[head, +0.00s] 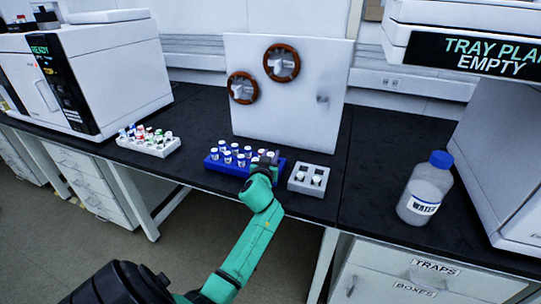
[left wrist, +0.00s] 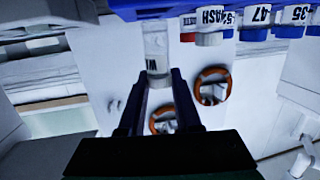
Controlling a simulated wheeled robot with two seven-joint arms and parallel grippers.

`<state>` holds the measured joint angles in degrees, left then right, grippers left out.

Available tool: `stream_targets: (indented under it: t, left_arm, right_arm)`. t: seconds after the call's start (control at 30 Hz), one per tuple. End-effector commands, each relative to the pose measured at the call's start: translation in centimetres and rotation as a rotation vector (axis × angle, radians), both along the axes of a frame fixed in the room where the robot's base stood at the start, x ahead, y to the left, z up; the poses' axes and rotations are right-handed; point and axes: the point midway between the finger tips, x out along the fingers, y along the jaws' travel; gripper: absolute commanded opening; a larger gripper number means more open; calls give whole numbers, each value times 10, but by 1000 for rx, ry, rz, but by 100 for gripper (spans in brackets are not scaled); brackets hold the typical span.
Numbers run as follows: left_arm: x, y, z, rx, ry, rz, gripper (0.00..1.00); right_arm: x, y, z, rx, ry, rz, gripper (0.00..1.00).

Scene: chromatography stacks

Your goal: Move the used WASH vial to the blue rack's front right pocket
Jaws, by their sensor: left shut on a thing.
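My left gripper (head: 266,160) is at the right end of the blue rack (head: 222,168) in the head view. In the left wrist view the same gripper (left wrist: 158,80) is shut on a clear vial (left wrist: 155,45) whose label shows a partly hidden "W". The head view does not clearly show this vial, so I cannot tell whether it is in a pocket or above the rack. Several white-labelled vials stand in the blue rack. Another vial (left wrist: 210,20) labelled "ASH" shows beside the held one in the wrist view. My right gripper is in neither view.
A grey rack (head: 296,186) with white-capped vials stands just right of the blue rack. A white rack (head: 150,150) of mixed-cap vials stands left. A white panel (head: 285,120) with two brown rings rises behind. A water bottle (head: 425,190) stands right, with clear bench between.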

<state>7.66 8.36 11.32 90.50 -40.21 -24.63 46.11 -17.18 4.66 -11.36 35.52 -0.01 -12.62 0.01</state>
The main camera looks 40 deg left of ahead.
Motion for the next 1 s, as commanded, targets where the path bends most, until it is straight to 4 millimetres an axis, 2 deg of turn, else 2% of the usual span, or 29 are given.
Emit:
stream_targets:
  t: [0.3, 0.8, 1.0]
  left_arm:
    - [0, 1, -1, 1, 0, 0, 0]
    - [0, 0, -23, -1, 0, 1, 0]
    - [0, 0, -23, 0, 0, 0, 0]
  right_arm:
    - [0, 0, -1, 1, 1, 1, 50]
    - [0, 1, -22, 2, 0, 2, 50]
    - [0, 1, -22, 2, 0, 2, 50]
